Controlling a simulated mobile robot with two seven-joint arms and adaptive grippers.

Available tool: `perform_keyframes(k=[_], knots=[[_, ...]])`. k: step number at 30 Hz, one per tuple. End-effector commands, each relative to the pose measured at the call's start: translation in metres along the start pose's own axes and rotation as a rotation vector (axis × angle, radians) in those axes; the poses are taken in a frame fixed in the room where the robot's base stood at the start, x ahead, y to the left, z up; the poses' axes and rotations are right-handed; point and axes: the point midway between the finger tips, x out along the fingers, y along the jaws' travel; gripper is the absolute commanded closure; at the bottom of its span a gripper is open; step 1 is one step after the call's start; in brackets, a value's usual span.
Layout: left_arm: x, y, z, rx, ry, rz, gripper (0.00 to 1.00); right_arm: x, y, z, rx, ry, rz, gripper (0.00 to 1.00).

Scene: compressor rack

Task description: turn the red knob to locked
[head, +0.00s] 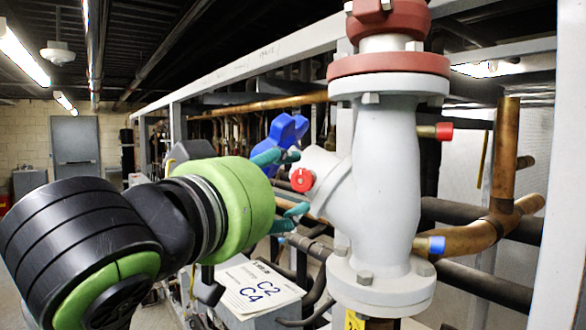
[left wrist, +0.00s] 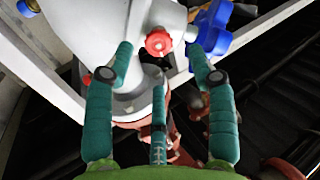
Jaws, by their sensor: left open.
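The red knob (head: 302,180) sits on the angled side branch of a large pale grey valve body (head: 383,180). It also shows in the left wrist view as a small red knob (left wrist: 158,42) near the top middle. My left gripper (head: 291,183), with teal fingers, is open just left of the knob in the head view. In the left wrist view the open fingers (left wrist: 160,60) spread to either side of the knob, with a third finger below it. The fingers look apart from the knob; the exact gap is hard to judge. My right gripper is not in view.
A blue handle (head: 283,137) stands close behind the fingers. A red cap (head: 444,131) and a blue cap (head: 437,245) stick out right of the valve. Copper pipes (head: 480,235) and white frame bars crowd around it. A C2/C4 label box (head: 258,290) sits below.

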Motion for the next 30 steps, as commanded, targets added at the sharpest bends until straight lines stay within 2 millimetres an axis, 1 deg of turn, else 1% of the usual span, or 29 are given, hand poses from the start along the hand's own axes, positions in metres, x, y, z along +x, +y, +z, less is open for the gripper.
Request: perform_keyframes(k=[1, 3, 7, 11, 18, 20, 21, 22, 23, 30], knots=[[0.009, 0.0, -0.004, -0.001, -0.005, -0.002, 0.44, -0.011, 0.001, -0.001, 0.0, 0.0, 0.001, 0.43], [0.019, 0.0, -0.004, 0.0, -0.003, -0.002, 0.44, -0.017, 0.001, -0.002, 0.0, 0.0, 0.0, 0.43], [0.034, 0.0, -0.003, 0.0, -0.001, -0.001, 0.44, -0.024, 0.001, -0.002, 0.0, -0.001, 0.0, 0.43], [0.04, 0.0, -0.002, 0.0, 0.001, 0.0, 0.44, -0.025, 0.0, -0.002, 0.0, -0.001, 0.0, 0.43], [0.04, 0.0, -0.001, 0.001, 0.002, 0.0, 0.44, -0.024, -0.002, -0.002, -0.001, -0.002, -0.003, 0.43], [0.04, 0.0, -0.001, 0.001, 0.002, 0.0, 0.68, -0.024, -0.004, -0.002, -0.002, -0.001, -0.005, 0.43], [0.04, 0.0, -0.001, 0.001, 0.002, 0.0, 0.84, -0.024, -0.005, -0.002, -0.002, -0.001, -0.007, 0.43], [0.04, 0.0, -0.001, 0.001, 0.002, 0.0, 0.96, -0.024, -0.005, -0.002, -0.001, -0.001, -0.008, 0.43], [0.04, 0.0, -0.001, 0.001, 0.003, 0.0, 1.0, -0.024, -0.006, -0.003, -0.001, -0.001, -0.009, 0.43], [0.04, -0.001, -0.002, 0.004, 0.007, 0.0, 1.0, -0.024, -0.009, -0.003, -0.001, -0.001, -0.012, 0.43]])
